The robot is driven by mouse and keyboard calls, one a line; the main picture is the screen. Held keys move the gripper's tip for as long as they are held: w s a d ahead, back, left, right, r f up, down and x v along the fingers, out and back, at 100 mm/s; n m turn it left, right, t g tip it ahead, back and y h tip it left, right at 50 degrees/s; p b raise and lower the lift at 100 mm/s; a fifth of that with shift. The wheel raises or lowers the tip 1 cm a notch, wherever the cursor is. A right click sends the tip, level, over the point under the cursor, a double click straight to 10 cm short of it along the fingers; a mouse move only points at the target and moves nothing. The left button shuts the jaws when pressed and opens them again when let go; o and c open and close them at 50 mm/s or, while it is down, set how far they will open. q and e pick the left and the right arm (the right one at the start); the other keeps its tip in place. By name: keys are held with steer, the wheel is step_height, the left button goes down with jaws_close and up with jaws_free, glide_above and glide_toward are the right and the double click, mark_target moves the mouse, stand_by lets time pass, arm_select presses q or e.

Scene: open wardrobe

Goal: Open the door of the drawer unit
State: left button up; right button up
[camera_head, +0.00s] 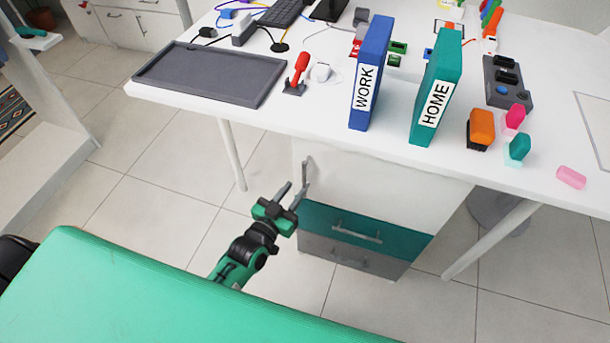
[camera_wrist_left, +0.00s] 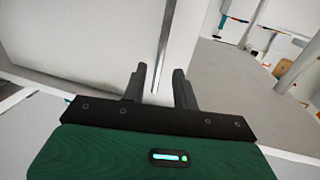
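The drawer unit (camera_head: 370,195) stands under the white desk. It has a white door on top, which looks closed, a teal drawer (camera_head: 385,240) with a bar handle, and a grey drawer (camera_head: 345,258) below. The door's upright metal handle (camera_head: 306,172) is near its left edge. My left gripper (camera_head: 292,192) is at the handle's lower part. In the left wrist view, its two dark fingers (camera_wrist_left: 160,82) are apart. The thin metal handle (camera_wrist_left: 163,45) reaches down into the gap between them, with no clear contact on either finger. My right gripper is not in view.
The desk top (camera_head: 240,115) overhangs the unit and carries a grey tray (camera_head: 210,75), a blue WORK binder (camera_head: 371,75) and a teal HOME binder (camera_head: 437,90). Desk legs (camera_head: 231,155) stand on both sides. The tiled floor left of the unit is clear.

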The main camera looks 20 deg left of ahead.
mark_target(303, 178)
arm_select(q)
steer(key=x, duration=0.6)
steer(key=shift+w+d, duration=0.1)
steer(key=shift+w, duration=0.2)
steer(key=shift+c, duration=0.2)
jaws_close()
